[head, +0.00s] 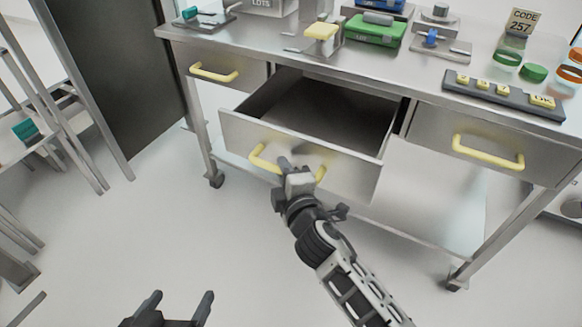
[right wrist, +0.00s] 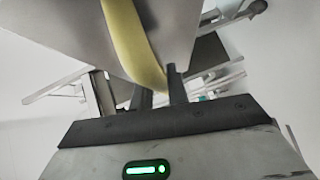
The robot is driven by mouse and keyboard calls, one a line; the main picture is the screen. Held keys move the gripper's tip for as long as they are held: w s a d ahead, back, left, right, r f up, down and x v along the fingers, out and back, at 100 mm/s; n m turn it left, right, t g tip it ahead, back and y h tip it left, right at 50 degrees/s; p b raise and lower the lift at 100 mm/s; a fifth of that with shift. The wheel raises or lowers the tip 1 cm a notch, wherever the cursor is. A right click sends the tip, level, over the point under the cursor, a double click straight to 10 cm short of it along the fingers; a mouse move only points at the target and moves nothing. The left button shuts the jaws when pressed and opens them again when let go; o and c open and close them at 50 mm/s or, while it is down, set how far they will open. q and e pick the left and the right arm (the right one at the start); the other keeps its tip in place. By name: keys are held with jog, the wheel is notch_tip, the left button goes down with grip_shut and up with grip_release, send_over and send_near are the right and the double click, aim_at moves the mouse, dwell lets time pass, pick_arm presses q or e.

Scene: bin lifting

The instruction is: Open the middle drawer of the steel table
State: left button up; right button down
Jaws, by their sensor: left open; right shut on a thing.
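The steel table (head: 290,52) stands across the head view. Its middle drawer (head: 345,180) is pulled out, and its empty inside shows. My right gripper (head: 285,165) is at the drawer's front, shut on the yellow handle (head: 262,158). Part of that handle is hidden behind the gripper. In the right wrist view the yellow handle (right wrist: 135,45) runs down between the fingers of my right gripper (right wrist: 160,90). My left gripper (head: 180,300) is open and empty at the bottom of the head view, low and apart from the table.
The left drawer (head: 240,75) and right drawer (head: 520,150) are shut. On the tabletop are a green box (head: 376,32), a keypad (head: 500,95), a code sign (head: 522,22) and jars. A grey rack stands at the left. The floor (head: 130,230) in front is clear.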

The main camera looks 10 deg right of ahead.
pick_arm(q)
jog(key=shift+r, duration=0.1)
pick_arm(e)
jog(key=shift+d, duration=0.1)
jog(key=c, duration=1.4)
grip_release()
jog(key=shift+o, duration=0.2)
